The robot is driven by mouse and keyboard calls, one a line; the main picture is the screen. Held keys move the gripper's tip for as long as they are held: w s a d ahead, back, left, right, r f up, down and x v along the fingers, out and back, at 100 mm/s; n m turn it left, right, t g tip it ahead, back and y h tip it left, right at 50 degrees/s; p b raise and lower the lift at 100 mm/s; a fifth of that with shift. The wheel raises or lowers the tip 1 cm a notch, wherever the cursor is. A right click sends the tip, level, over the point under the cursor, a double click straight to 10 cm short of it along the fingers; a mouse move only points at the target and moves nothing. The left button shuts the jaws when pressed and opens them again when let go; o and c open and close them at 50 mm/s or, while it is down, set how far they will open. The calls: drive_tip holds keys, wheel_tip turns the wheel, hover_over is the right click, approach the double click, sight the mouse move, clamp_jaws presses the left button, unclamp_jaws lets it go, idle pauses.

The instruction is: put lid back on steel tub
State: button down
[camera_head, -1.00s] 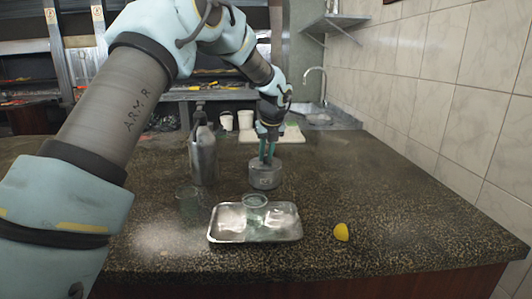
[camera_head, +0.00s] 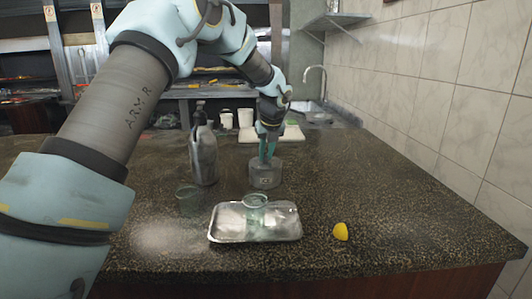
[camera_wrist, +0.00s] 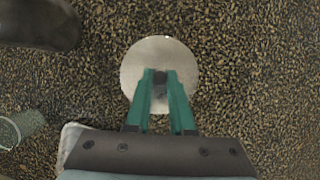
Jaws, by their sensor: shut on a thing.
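The steel tub (camera_head: 265,177) stands upright on the speckled counter, behind the metal tray. Its round, flat steel lid (camera_wrist: 160,53) fills the middle of the wrist view and has a small dark knob at its centre. My gripper (camera_head: 266,157) points straight down over the tub. Its green fingers are shut on the lid's knob, and they show in the wrist view too (camera_wrist: 161,80). The lid appears to be at the tub's top; whether it is fully seated I cannot tell. The tub's body is hidden under the lid in the wrist view.
A metal tray (camera_head: 228,234) with a clear glass cup (camera_head: 255,201) lies in front of the tub. A dark metal bottle (camera_head: 203,158) and another clear cup (camera_head: 189,198) stand to the left. A lemon half (camera_head: 340,232) lies right. Counter right of the tub is clear.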

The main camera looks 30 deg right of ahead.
idle(0.4)
drive_tip(key=shift+c, duration=1.1)
unclamp_jaws()
drive_tip(key=shift+r, duration=0.15)
drive_tip(key=shift+r+p, duration=3.4)
drive_tip(key=shift+p, duration=0.15)
clamp_jaws()
